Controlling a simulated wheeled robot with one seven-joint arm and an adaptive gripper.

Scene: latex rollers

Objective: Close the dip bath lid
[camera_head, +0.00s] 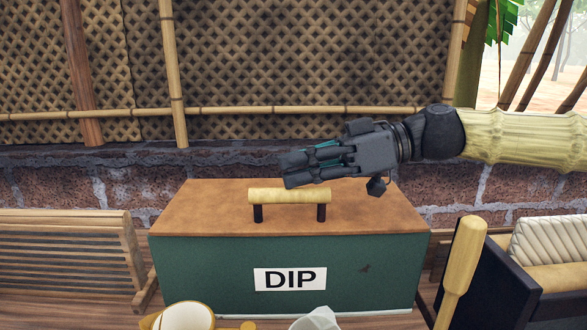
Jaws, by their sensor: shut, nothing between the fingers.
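The dip bath (200,272) is a dark green box with a white "DIP" label (290,279) on its front, in the middle of the head view. Its brown lid (205,212) lies flat across the top, and I see no gap along the front edge. A pale yellow handle (289,196) on two dark posts stands on the lid. My gripper (287,168) is shut and empty, pointing left, just above and behind the handle in the picture. It appears apart from the handle. The lid's rear edge is partly hidden behind my gripper.
A wooden handle (462,265) rises at front right. A yellow-rimmed bowl (187,317) and a white object (316,319) are at the bottom. A brick wall (100,190) stands behind.

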